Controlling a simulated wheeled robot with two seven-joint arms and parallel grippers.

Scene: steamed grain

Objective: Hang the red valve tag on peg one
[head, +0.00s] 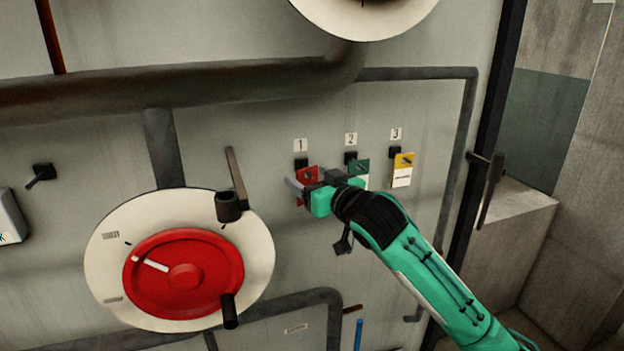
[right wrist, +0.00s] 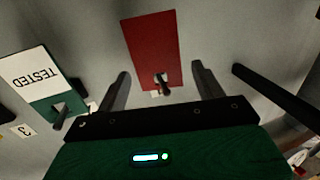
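The red valve tag (head: 308,172) is at peg one (head: 301,162), under the label 1 (head: 300,145), partly hidden by my right gripper in the head view. In the right wrist view the red tag (right wrist: 150,45) lies flat near the panel, with a dark peg (right wrist: 161,82) poking out through its end nearest the gripper. My right gripper (head: 303,183) is in front of it. Its two fingers (right wrist: 160,74) are spread apart, one on each side of the tag, with no contact visible. My left gripper is not in view.
A green-and-white tag (head: 359,167) hangs at peg two, close beside my right gripper; it reads TESTED in the wrist view (right wrist: 38,80). A yellow-and-white tag (head: 403,168) hangs at peg three. A red handwheel (head: 185,272) with protruding handles stands lower left. Pipes (head: 200,85) cross above.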

